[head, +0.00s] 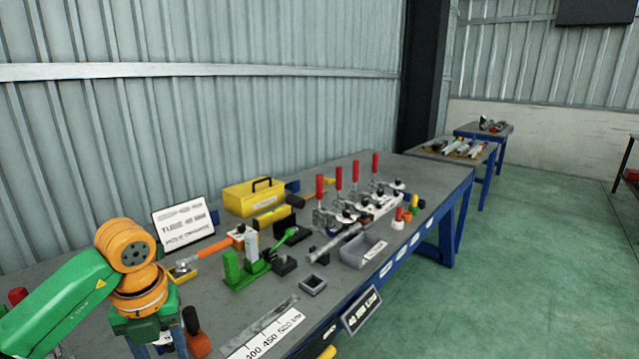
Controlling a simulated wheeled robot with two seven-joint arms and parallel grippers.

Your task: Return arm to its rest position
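My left arm (60,300), green with orange joints, comes in from the left and bends down over the near left part of the workbench (225,307). My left gripper (168,350) points down at the bottom edge of the picture. Its fingertips are cut off or hidden, so I cannot tell whether it is open or shut or holds anything. My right arm and gripper are not in view.
A green fixture (245,268), a yellow toolbox (252,197), a sign (183,221), a grey bin (363,252) and several red-handled clamps (338,180) stand on the bench. The corrugated wall (230,120) is behind. Green floor (520,260) is free at right.

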